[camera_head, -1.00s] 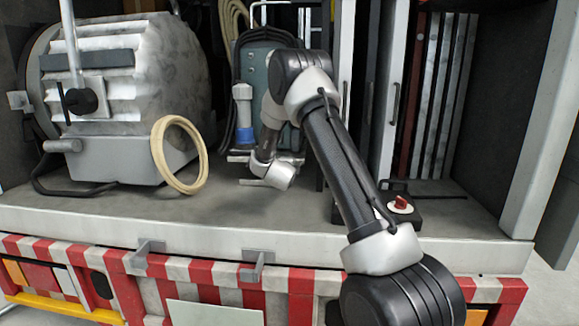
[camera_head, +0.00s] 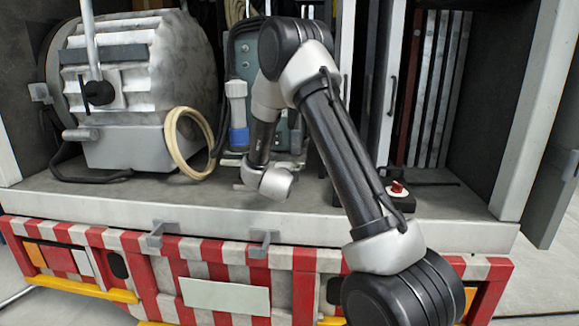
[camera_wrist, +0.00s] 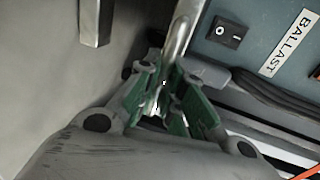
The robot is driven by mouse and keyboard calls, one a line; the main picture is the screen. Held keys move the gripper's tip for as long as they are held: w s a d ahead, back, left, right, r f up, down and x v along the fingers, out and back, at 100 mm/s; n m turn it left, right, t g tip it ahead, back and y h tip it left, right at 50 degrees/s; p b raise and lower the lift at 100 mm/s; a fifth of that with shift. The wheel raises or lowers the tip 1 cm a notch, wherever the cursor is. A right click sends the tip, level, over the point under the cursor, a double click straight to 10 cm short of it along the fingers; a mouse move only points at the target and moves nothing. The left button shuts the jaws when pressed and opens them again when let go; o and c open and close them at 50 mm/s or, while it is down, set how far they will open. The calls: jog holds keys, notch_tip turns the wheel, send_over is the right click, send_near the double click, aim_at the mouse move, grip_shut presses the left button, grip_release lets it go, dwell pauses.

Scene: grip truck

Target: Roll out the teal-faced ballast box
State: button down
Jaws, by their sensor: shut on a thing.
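The teal-faced ballast box (camera_head: 245,62) stands upright on the truck bed, partly hidden behind my arm in the head view. In the wrist view its teal face (camera_wrist: 262,22) carries a white BALLAST label and a black rocker switch. My gripper (camera_wrist: 166,98) has its green-padded fingers closed around the box's bright metal handle bar (camera_wrist: 181,42). In the head view my wrist hides the fingers and the handle. A grey and blue plug (camera_head: 238,115) sits at the left of the box face.
A large ribbed lamp housing (camera_head: 130,90) with a cream ring (camera_head: 171,148) stands close on the left. A small black unit with a red knob (camera_head: 397,188) sits on the bed at right. The bed's front lip (camera_head: 330,226) lies above the striped bumper (camera_head: 285,255).

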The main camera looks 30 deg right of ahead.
jog(key=s+a, duration=0.2)
jog(key=s, duration=0.2)
jog(key=shift+s+a+f, duration=0.15)
jog(key=shift+a, duration=0.25)
jog(key=c, duration=1.5)
grip_release()
jog(key=shift+s+a, duration=0.1)
jog(key=v, duration=1.2)
